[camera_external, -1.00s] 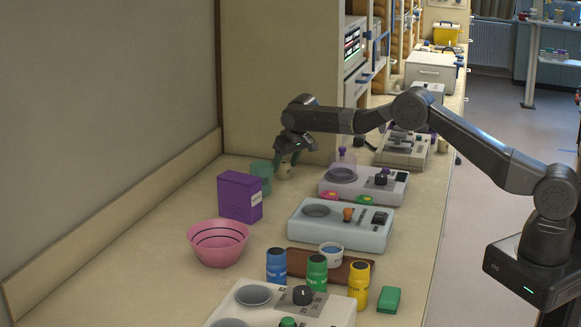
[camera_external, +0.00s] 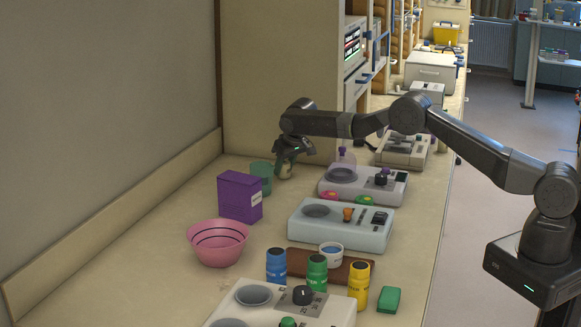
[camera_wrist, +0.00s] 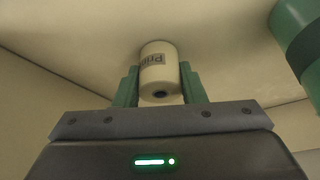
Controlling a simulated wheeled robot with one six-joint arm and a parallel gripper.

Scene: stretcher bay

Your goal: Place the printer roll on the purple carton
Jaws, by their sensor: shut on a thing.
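The printer roll (camera_wrist: 158,62) is a small cream cylinder with a dark core hole and printed letters on its side. My gripper (camera_wrist: 160,88) is shut on it, with a green finger on each side in the wrist view. In the outside view my gripper (camera_external: 285,165) points down at the back of the bench, and the roll (camera_external: 285,172) shows partly below the fingers. The purple carton (camera_external: 239,197) stands upright on the bench, nearer the camera and to the left of my gripper. Its top is clear.
A green cup (camera_external: 261,176) stands between the carton and my gripper; it also shows in the wrist view (camera_wrist: 298,35). A pink bowl (camera_external: 218,243) sits in front of the carton. Grey devices (camera_external: 341,231) and several bottles stand to the right.

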